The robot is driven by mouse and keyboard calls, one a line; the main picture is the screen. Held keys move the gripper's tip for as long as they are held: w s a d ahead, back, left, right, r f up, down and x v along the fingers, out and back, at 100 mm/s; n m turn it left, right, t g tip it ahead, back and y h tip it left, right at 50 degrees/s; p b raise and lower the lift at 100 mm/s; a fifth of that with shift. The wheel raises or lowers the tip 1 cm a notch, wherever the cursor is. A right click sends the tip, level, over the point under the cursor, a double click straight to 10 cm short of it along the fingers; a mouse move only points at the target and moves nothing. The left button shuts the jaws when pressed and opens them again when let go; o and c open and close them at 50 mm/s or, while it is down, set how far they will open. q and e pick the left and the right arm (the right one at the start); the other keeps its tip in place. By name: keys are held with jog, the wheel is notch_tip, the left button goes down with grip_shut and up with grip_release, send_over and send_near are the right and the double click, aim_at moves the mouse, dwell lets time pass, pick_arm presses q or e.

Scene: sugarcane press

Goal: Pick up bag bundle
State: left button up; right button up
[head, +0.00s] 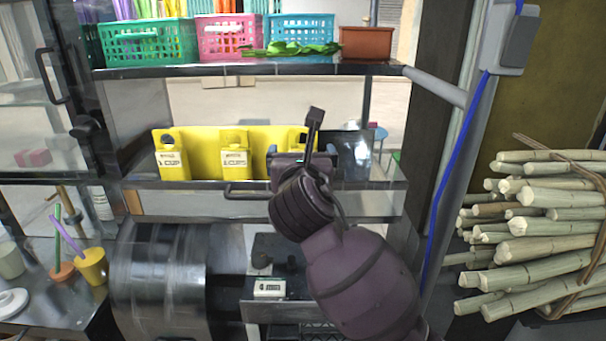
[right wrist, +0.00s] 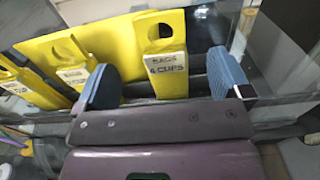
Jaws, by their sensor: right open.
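Yellow bag bundles with round holes and white labels stand in a row on the middle shelf. The left bundle (head: 172,163) and the middle bundle (head: 234,165) show fully in the head view. The right bundle (head: 296,138) is mostly hidden behind my right gripper (head: 300,158). In the right wrist view, this bundle (right wrist: 165,40) reads "BAGS 4 CUPS". It stands between and beyond the two blue fingers of my right gripper (right wrist: 163,82), which is open and empty. Whether the fingers reach alongside the bundle is hard to tell. My left gripper is not in view.
The shelf edge (head: 230,186) runs below the bundles, with a handle under it. An upper shelf (head: 240,69) holds coloured baskets and a brown pot (head: 367,43). Sugarcane stalks (head: 545,225) are stacked at right. Cups (head: 91,267) stand at lower left.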

aim_at(303, 145)
jog(key=shift+w+p, duration=0.6)
jog(key=shift+w, duration=2)
jog(key=c, duration=1)
